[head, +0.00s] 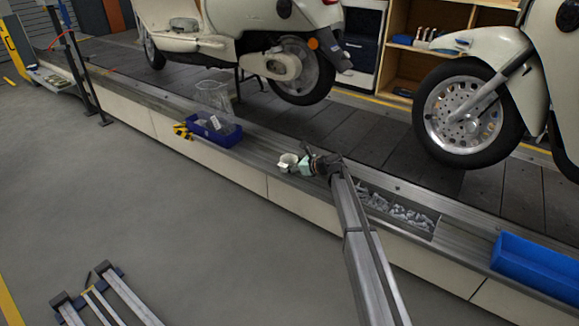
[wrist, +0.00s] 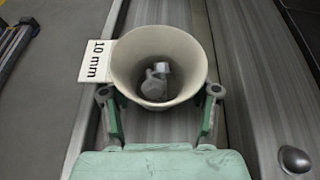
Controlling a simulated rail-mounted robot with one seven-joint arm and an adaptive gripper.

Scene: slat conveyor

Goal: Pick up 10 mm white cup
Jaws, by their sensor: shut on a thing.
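The white cup (head: 287,161) is at the end of my gripper (head: 306,163) in the head view, over the metal ledge along the conveyor. In the wrist view the cup (wrist: 190,62) has its open mouth facing the camera, and a tag reading "10 mm" stands out from its left side. A small grey metal part (wrist: 157,80) lies inside it. The two fingers of my gripper (wrist: 159,95) are on either side of the cup, shut on it. I cannot tell whether the cup's base touches the ledge.
A dark blue bin (head: 215,133) with parts stands left along the ledge, near a clear mesh container (head: 213,95). A recess with loose metal parts (head: 397,211) and a blue bin (head: 537,268) are to the right. Scooters (head: 240,40) stand on the conveyor behind. A bolt head (wrist: 295,160) protrudes nearby.

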